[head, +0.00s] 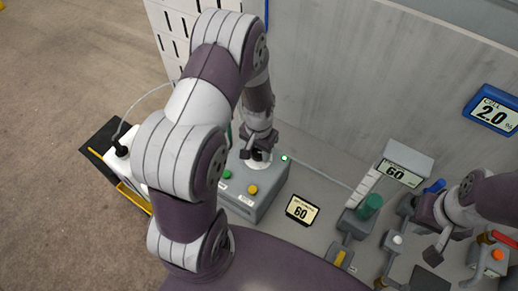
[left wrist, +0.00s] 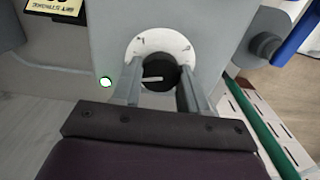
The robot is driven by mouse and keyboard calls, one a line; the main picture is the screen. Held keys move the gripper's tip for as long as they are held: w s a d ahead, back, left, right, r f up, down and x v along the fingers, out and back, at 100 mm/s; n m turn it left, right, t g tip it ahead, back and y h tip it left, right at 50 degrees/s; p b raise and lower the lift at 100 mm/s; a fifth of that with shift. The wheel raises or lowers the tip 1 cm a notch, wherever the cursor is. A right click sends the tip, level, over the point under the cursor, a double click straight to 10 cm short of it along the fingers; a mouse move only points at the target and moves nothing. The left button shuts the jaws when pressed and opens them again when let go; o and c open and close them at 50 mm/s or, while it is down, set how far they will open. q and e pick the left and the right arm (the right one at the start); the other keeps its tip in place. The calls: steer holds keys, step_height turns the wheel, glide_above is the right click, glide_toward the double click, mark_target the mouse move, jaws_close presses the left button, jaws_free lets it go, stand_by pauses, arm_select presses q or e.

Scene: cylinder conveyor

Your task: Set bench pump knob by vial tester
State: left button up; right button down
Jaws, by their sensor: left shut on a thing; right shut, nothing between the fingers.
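The bench pump is a grey box (head: 264,200) left of centre in the head view, with a green button (head: 227,174) and a yellow button (head: 252,188). My left gripper (head: 258,153) is over its top. In the left wrist view, its fingers (left wrist: 158,88) are shut on the dark round knob (left wrist: 160,70), one on each side. A white pointer line on the knob lies nearly level. A white dial (left wrist: 146,44) rings the knob; its marks are too small to read. The vial tester display (head: 401,174) reads 60. My right gripper (head: 434,250) is shut and empty at the right.
A card (head: 302,210) reading 60 lies right of the pump. A blue-framed display (head: 492,113) at the back right reads 2.0. A green cylinder (head: 370,206) stands near my right gripper. A white container (head: 124,150) with a tube stands left of the pump. A green light (head: 284,158) shows on the pump.

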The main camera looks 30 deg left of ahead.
mark_target(258, 153)
arm_select(q)
steer(key=shift+m, duration=0.7)
steer(key=o, duration=0.8)
steer(key=shift+c, duration=0.2)
steer(key=o, duration=0.3)
steer(key=shift+s, duration=0.1)
steer(key=shift+r, duration=0.25)
step_height(258, 153, up, 12)
steer(key=b, duration=0.3)
steer(key=shift+r, duration=0.15)
